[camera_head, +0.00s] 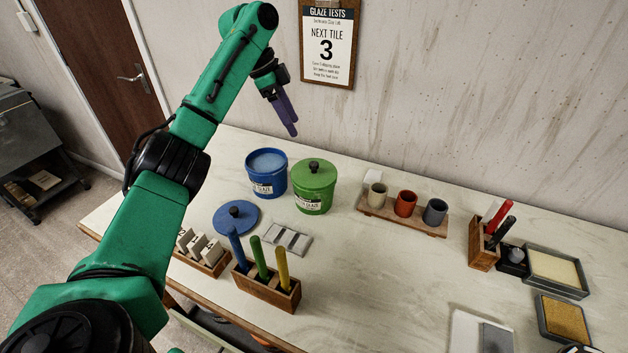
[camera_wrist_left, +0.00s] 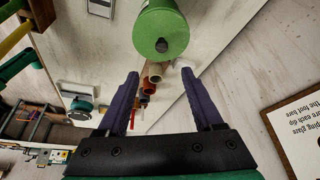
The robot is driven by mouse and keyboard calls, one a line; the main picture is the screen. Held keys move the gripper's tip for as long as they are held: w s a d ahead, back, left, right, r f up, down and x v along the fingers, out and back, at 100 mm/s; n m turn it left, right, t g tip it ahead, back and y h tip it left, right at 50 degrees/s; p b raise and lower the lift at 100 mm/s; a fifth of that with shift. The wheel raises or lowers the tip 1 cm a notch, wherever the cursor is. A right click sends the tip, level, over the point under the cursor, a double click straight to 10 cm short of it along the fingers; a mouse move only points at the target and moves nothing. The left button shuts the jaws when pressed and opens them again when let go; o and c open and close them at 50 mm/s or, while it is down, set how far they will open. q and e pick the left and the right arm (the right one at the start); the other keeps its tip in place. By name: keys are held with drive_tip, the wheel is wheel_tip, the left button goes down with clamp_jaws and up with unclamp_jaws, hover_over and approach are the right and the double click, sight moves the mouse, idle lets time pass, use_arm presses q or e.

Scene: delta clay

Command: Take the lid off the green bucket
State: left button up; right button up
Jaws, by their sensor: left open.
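The green bucket (camera_head: 314,198) stands on the table with its green lid (camera_head: 300,174) on top. A dark round knob (camera_head: 314,167) sits at the lid's centre. In the left wrist view, the lid (camera_wrist_left: 158,22) and its knob (camera_wrist_left: 162,46) show beyond the fingertips. My left gripper (camera_head: 284,115) is open and empty, raised above and behind the bucket, apart from the lid. Its two purple fingers (camera_wrist_left: 164,75) are spread wide in the left wrist view. My right gripper does not show.
An open blue bucket (camera_head: 267,184) stands close left of the green one. Its blue lid (camera_head: 236,215) lies on the table. A wooden holder with coloured sticks (camera_head: 267,287) is in front. A rack of cups (camera_head: 400,215) stands to the right. The table's centre front is clear.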

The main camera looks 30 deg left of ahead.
sight(313, 163)
use_arm(q)
drive_tip(key=p+x, duration=0.2)
drive_tip(key=x, duration=0.4)
drive_tip(key=p+x, duration=0.2)
drive_tip(key=x, duration=0.4)
drive_tip(key=shift+w+a+f, duration=0.1)
drive_tip(key=shift+w+f, duration=0.05)
drive_tip(key=shift+f, duration=0.25)
drive_tip(key=shift+w+f, duration=0.1)
drive_tip(key=shift+f, duration=0.35)
clamp_jaws()
